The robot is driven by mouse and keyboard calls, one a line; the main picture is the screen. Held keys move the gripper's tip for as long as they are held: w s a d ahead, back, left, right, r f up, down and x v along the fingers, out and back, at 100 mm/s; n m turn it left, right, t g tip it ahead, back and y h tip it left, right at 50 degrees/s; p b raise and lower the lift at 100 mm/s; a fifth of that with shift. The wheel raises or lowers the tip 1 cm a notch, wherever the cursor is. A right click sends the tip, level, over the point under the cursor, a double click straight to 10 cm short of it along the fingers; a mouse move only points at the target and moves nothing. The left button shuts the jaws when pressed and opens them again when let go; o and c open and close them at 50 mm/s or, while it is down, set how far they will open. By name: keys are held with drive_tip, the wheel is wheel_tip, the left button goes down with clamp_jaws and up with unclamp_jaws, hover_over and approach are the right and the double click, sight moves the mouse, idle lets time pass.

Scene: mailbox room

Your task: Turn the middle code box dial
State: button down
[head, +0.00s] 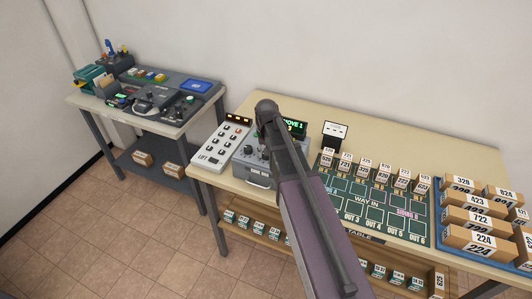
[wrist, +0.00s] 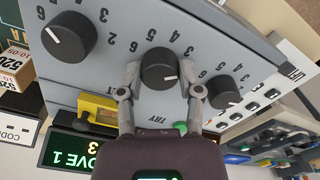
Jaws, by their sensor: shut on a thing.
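The code box (head: 262,165) is a grey box on the long table, partly hidden behind my arm in the head view. In the wrist view its grey face (wrist: 200,40) carries three black dials with white pointer lines. The middle dial (wrist: 158,72) sits between the two fingers of my gripper (wrist: 160,88), which is shut on it. The other dials are the large one at left (wrist: 69,37) and the one at right (wrist: 224,92). The wrist view is turned over, so the numbers look upside down. The gripper's fingertips are hidden behind my arm in the head view.
A white keypad panel (head: 221,143) stands left of the code box. A green display (head: 295,127) stands behind it. A green mat (head: 368,190) with small numbered boxes and a blue tray (head: 447,237) of cartons lie to the right. A second table (head: 150,122) stands at left.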

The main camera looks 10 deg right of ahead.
drive_tip(key=shift+s+n, duration=0.1)
drive_tip(key=shift+n, duration=1)
drive_tip(key=shift+c, duration=1.3)
unclamp_jaws()
drive_tip(key=shift+f, duration=0.1)
